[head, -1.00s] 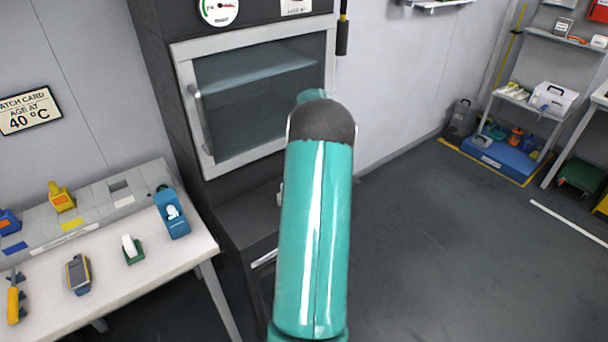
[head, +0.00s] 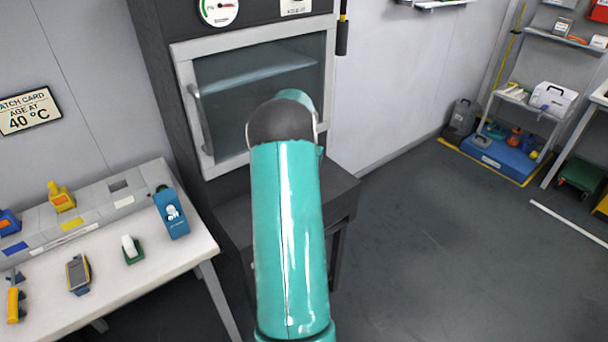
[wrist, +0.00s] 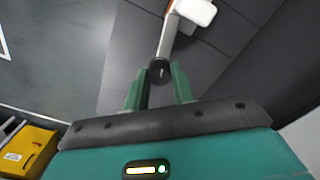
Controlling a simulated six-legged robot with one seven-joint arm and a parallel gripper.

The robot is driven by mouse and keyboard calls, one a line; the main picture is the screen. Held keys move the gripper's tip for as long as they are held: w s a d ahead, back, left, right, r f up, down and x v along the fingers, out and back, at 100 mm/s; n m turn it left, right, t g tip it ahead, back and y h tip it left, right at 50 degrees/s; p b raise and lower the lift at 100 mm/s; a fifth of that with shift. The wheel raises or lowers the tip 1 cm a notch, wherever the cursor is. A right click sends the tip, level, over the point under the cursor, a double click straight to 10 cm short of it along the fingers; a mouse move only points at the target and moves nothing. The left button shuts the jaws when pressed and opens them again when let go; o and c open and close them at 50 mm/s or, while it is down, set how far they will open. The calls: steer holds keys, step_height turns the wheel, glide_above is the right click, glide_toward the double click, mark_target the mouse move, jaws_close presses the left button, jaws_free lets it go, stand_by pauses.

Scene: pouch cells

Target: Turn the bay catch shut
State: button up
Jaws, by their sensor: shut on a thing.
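In the wrist view my gripper (wrist: 159,86) has its two green fingers on either side of a round black knob (wrist: 160,70). The knob is the end of a pale grey catch lever (wrist: 169,36), which runs up to a white block (wrist: 196,11) on a dark panelled surface. The gripper is shut on the knob end.
A white bench (head: 180,262) stands at the left with a blue holder (head: 171,213), a green holder (head: 132,249) and a handheld device (head: 78,274). A dark stand (head: 343,192) shows right of my arm. A yellow box (wrist: 26,150) shows in the wrist view.

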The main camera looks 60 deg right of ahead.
steer(key=shift+r+m, duration=0.1)
steer(key=shift+m, duration=1)
steer(key=o, duration=1)
step_height(320, 180, up, 14)
steer(key=shift+s, duration=0.1)
